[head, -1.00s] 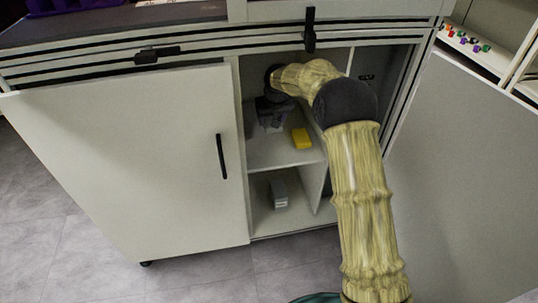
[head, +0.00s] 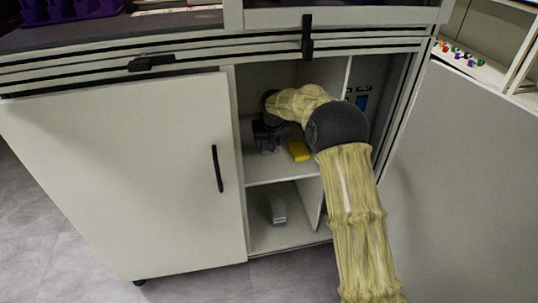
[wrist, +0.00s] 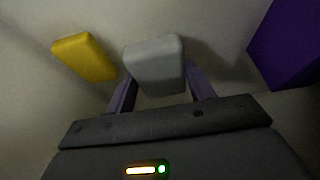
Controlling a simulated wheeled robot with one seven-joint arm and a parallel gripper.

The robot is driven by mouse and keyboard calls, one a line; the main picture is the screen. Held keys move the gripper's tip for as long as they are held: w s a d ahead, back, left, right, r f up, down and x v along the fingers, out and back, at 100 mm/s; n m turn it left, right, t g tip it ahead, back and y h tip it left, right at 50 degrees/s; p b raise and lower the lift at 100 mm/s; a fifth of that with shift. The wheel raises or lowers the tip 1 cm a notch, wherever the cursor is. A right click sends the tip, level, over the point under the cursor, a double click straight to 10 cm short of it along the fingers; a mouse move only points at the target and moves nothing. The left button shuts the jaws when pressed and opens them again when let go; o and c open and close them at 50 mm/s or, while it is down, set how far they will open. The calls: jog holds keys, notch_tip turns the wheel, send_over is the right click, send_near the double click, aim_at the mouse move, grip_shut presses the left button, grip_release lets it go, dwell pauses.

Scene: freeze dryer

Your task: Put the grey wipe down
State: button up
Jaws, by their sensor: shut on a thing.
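The grey wipe (wrist: 155,62) is a pale rounded block between the two fingers of my gripper (wrist: 160,92) in the wrist view. My gripper is shut on it. In the head view my gripper (head: 267,145) is inside the open cabinet, low over the upper shelf (head: 275,173), left of a yellow block. The wipe is mostly hidden by the gripper there. I cannot tell whether the wipe touches the shelf.
The yellow block (wrist: 83,56) lies left of the wipe, apart from it; it also shows in the head view (head: 300,151). A purple object (wrist: 288,45) stands to the right. A grey item (head: 277,208) is on the lower shelf. The left door (head: 120,170) is closed.

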aim_at(269, 160)
notch_tip(269, 160, down, 5)
jog(key=b, duration=0.2)
jog(key=shift+b, duration=0.35)
jog(key=o, duration=0.9)
jog(key=shift+o, duration=0.2)
jog(key=p+v, duration=0.4)
jog(key=v, duration=0.8)
jog(key=shift+p, duration=0.35)
